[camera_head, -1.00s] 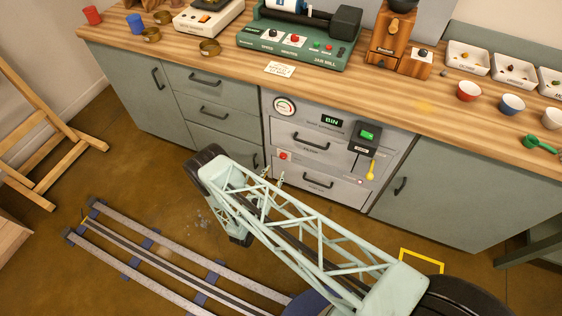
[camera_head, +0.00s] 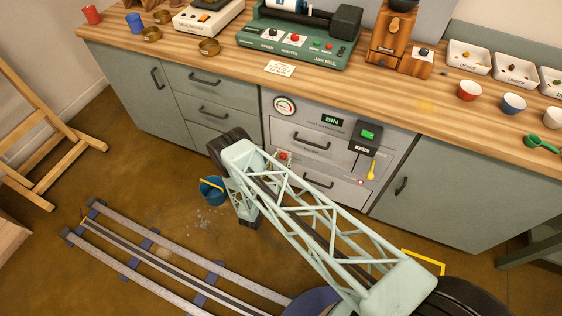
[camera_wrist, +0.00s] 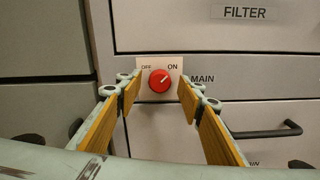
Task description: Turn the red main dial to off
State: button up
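The red main dial (camera_wrist: 159,80) sits on a pale plate marked OFF at left and ON at right, beside the word MAIN. Its white mark points up and right, toward ON. It also shows small in the head view (camera_head: 283,156), just above my arm. My gripper (camera_wrist: 159,89) is open and faces the panel, with one wood-coloured finger on each side of the dial in the wrist view. Nothing is between the fingers close to me. I cannot tell how far the fingertips are from the plate. In the head view my arm mostly hides the gripper.
A drawer handle (camera_wrist: 265,132) lies right of my fingers. A blue bucket (camera_head: 212,191) stands on the floor left of my arm.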

jog(key=shift+w, duration=0.1)
jog(key=shift+c, duration=0.9)
jog(key=c, duration=0.7)
jog(key=shift+n+b, duration=0.5)
jog(key=shift+b, duration=0.05)
jog(key=n+b, duration=0.3)
jog(key=shift+f, duration=0.15)
jog(key=n+b, duration=0.3)
jog(key=n, duration=0.1)
jog(key=shift+n+b, duration=0.4)
jog(key=n+b, duration=0.1)
jog(key=n, duration=0.3)
jog(key=shift+n, duration=2.6)
